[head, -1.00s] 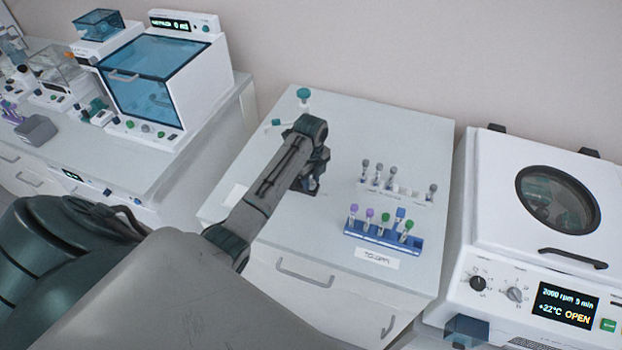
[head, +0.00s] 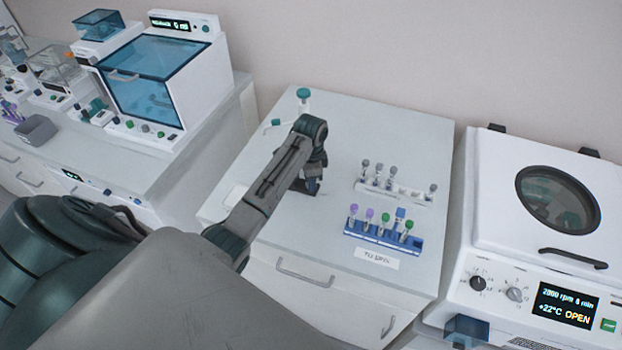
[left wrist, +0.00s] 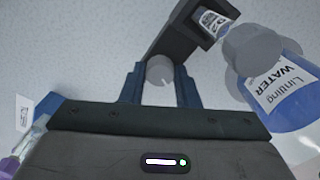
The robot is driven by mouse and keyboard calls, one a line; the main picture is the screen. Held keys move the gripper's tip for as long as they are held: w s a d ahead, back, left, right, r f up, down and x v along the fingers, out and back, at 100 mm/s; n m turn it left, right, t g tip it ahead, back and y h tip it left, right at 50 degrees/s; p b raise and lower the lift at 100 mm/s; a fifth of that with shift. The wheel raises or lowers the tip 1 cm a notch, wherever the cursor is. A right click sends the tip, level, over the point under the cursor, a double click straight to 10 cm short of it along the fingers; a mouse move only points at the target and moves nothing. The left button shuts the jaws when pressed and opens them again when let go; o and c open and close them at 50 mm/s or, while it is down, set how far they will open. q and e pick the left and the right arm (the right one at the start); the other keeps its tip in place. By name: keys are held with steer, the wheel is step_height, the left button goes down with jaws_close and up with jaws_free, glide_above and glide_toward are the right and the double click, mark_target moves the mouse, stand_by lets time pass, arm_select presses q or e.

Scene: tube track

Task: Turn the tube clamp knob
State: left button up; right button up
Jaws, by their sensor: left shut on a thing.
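In the left wrist view, the two blue fingers of my left gripper (left wrist: 159,95) stand on either side of a small round grey knob (left wrist: 160,70) and are shut on it. The knob sits against a dark angular clamp block (left wrist: 180,38). A labelled tube (left wrist: 214,22) shows at the far end of the block. In the head view my left gripper (head: 309,187) points down over the middle of the white bench; its wrist hides most of the clamp and the knob. My right gripper is not in view.
A blue rack (head: 385,243) of several capped tubes and a white rack (head: 395,190) stand right of the gripper. A bottle labelled water (left wrist: 280,90) is close at right in the wrist view. A centrifuge (head: 500,250) stands farther right. A teal-topped item (head: 303,94) is behind.

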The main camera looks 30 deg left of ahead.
arm_select(q)
steer(key=shift+n, duration=2.2)
steer(key=o, duration=1)
steer(key=shift+c, duration=0.2)
